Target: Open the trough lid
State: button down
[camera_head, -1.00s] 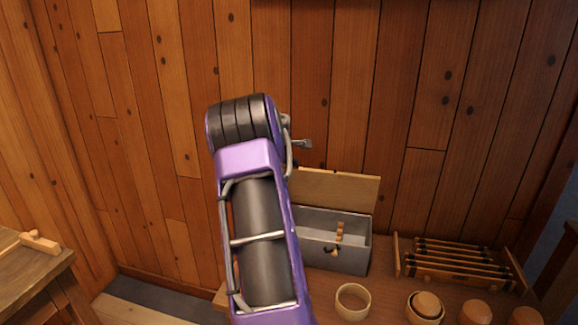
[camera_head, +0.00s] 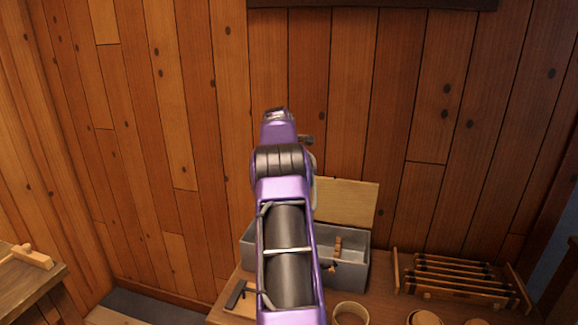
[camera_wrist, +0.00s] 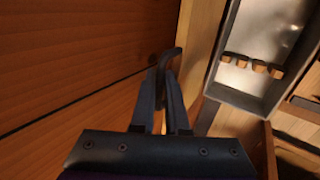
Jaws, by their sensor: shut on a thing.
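The grey trough (camera_head: 350,268) stands on the bench against the plank wall. Its pale wooden lid (camera_head: 347,203) stands raised at the trough's back, leaving the trough open. In the wrist view the lid (camera_wrist: 200,45) shows as a narrow strip seen nearly edge-on, beside the open trough (camera_wrist: 240,100). My gripper (camera_wrist: 165,72) is shut on a small dark handle (camera_wrist: 172,52) beside the lid strip; the join between handle and lid is hard to make out. In the head view my arm covers part of the trough and the lid's left end, and hides the fingers.
Several small wooden pieces (camera_wrist: 250,64) sit in the trough. A rack with dark rods (camera_head: 455,275) stands to its right. A round wooden ring (camera_head: 350,312) and other turned pieces (camera_head: 425,317) stand in front. A dark tool on a board (camera_head: 236,295) lies left.

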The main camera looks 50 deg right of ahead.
jog(key=shift+w+d+f, duration=0.15)
jog(key=shift+w+d, duration=0.05)
jog(key=shift+d, duration=0.05)
dwell(0.3)
jog(key=c, duration=0.9)
grip_release()
jog(key=shift+a, duration=0.1)
jog(key=v, duration=1.7)
jog(key=shift+r+b, duration=0.3)
jog(key=shift+r, duration=0.2)
